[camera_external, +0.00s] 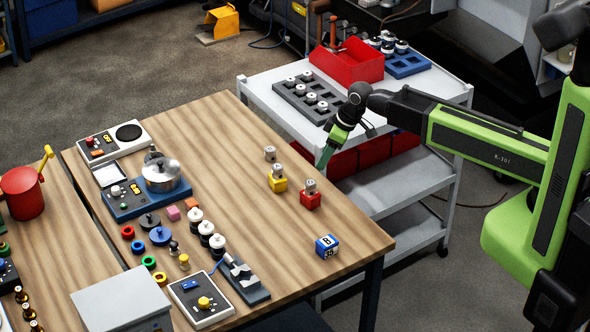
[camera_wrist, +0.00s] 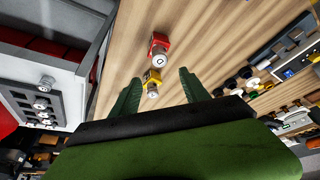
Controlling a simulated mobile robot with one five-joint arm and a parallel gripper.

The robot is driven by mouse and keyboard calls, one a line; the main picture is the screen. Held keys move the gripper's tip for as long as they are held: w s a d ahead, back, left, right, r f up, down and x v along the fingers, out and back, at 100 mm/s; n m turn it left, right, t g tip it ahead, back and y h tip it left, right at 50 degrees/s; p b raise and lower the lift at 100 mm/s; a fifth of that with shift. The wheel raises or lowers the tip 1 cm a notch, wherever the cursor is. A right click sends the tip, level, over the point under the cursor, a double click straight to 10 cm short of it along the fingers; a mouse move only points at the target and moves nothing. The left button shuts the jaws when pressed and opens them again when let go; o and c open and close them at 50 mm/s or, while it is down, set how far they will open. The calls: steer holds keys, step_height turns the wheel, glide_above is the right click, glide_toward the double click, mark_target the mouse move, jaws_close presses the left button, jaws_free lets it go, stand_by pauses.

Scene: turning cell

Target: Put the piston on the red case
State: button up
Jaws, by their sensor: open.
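The red case (camera_external: 311,201) stands on the wooden table with a grey metal piston (camera_external: 310,186) on its top. The yellow case (camera_external: 278,185) beside it also appears to carry a piston (camera_external: 278,171). Another piston (camera_external: 270,153) stands alone on the wood behind the yellow case. My gripper (camera_external: 325,160) is open and empty, above the table's right edge, apart from the cases. In the wrist view the red case (camera_wrist: 162,41) and yellow case (camera_wrist: 152,75) lie between and beyond the two green fingers. The lone piston is not visible there.
A blue-and-white block (camera_external: 327,246) sits near the table's front right corner. A grey trolley (camera_external: 270,88) holds a tray of pistons (camera_external: 305,101) and a red bin (camera_external: 347,65). Knobs, a scale and fixtures crowd the table's left side. Wood around the cases is clear.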

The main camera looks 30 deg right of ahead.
steer(key=s+d+m+g+h, duration=0.1)
steer(key=s+d+m, duration=0.1)
steer(key=d, duration=0.7)
steer(key=s+d+f+m+g+h, duration=0.1)
steer(key=s+d+m, duration=0.2)
steer(key=d, duration=0.7)
steer(key=s+d+m+g, duration=0.1)
steer(key=s+d+m, duration=0.2)
steer(key=d, duration=0.7)
steer(key=shift+s+d+f+h, duration=0.25)
steer(key=shift+s+f+h, duration=0.15)
steer(key=shift+s, duration=0.75)
step_height(320, 180, down, 8)
steer(key=b, duration=0.8)
